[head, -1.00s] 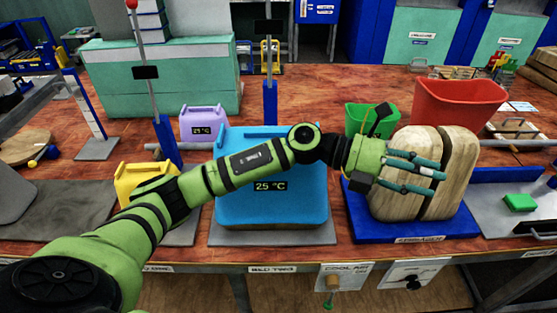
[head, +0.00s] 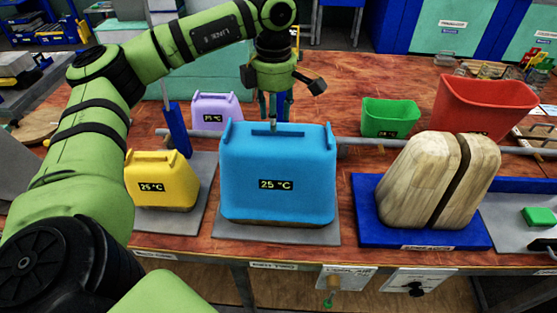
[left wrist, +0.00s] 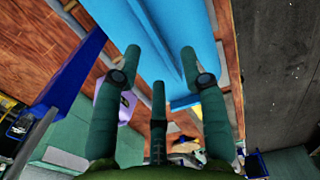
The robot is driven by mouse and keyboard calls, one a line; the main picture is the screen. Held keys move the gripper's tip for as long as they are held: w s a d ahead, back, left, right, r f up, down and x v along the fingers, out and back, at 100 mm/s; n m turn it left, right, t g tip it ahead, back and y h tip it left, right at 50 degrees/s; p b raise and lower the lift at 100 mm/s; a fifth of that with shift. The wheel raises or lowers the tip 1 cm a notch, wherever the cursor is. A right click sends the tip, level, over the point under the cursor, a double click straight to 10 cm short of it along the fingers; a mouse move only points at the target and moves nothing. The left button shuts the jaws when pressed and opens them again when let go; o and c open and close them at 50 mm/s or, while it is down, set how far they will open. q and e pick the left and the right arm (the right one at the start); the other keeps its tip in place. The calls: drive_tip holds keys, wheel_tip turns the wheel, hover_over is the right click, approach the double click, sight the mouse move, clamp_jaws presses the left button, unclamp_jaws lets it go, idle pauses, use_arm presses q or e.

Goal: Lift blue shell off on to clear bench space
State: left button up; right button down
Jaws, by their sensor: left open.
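The blue shell (head: 277,190) stands upright on a grey base plate (head: 230,232) in the middle of the bench, with a "25 °C" label on its front. In the left wrist view the blue shell (left wrist: 180,45) fills the upper middle. My left gripper (head: 274,110) points down over the top rear edge of the shell. Its fingers (left wrist: 160,75) are spread and empty in the left wrist view. The fingertips are close to the shell's top; I cannot tell whether they touch. My right gripper is not in view.
A yellow shell (head: 158,180) stands to the left and a purple one (head: 213,112) behind. A wooden split block on a blue plate (head: 370,225) is to the right. Green (head: 392,118) and red (head: 485,107) bins stand behind it. A grey rail (head: 360,143) runs behind the shell.

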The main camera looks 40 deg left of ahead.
use_arm(q)
drive_tip(key=shift+f+p, duration=0.3)
drive_tip(key=shift+f, duration=1.2)
drive_tip(key=shift+r, duration=0.1)
clamp_jaws()
